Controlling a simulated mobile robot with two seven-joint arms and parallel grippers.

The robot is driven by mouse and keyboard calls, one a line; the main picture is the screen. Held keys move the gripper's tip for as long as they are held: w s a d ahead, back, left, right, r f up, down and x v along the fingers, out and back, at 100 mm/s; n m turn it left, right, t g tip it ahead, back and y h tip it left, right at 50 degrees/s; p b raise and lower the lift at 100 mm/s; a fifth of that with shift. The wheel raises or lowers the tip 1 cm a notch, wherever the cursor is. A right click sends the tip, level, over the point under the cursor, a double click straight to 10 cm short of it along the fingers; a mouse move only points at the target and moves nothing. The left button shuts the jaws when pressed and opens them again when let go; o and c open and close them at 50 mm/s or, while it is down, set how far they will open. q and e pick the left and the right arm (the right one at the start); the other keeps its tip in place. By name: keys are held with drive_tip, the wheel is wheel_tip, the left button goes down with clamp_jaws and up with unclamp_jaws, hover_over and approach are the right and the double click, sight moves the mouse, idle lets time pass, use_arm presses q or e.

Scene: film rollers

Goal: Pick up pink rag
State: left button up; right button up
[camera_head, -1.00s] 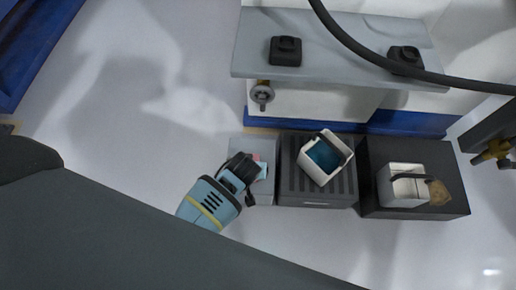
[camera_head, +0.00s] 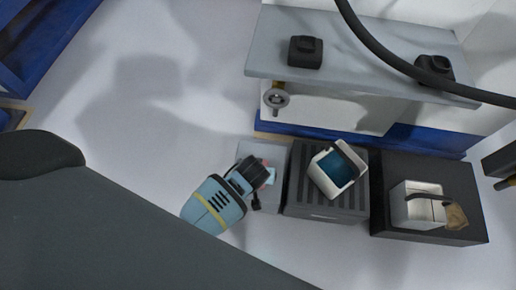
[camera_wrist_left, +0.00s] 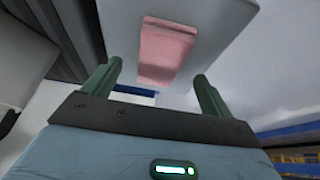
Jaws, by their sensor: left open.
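The pink rag (camera_wrist_left: 166,50) lies flat on top of a light grey box (camera_wrist_left: 205,22) in the left wrist view. In the head view only a small pink patch of it (camera_head: 271,174) shows beside my gripper. My left gripper (camera_wrist_left: 157,86) is open and empty, with its two green fingers apart and the rag beyond the gap between them. In the head view my left gripper (camera_head: 262,188) is over the left part of the light grey box (camera_head: 262,149) and hides much of its top. My right gripper is not in view.
A dark ribbed crate (camera_head: 322,211) with a white bucket (camera_head: 324,182) of blue liquid stands right of the box. Further right, a white container (camera_head: 407,212) is on a black box (camera_head: 400,167). A grey shelf (camera_head: 370,62) and hanging hose (camera_head: 412,72) are behind. Floor at left is clear.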

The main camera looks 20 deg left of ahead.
use_arm(q)
drive_tip(key=b+x, duration=0.2)
drive_tip(key=x, duration=0.1)
drive_tip(key=shift+f, duration=0.25)
drive_tip(key=shift+w, duration=0.1)
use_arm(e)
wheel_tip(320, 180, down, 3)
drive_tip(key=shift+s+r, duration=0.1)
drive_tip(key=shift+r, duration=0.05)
use_arm(q)
drive_tip(key=shift+a, duration=0.1)
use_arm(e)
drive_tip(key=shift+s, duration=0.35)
use_arm(q)
drive_tip(key=shift+f, duration=0.15)
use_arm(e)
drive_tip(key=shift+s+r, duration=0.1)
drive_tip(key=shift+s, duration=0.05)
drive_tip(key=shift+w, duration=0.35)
use_arm(q)
drive_tip(key=c, duration=1.2)
drive_tip(key=shift+o, duration=0.2)
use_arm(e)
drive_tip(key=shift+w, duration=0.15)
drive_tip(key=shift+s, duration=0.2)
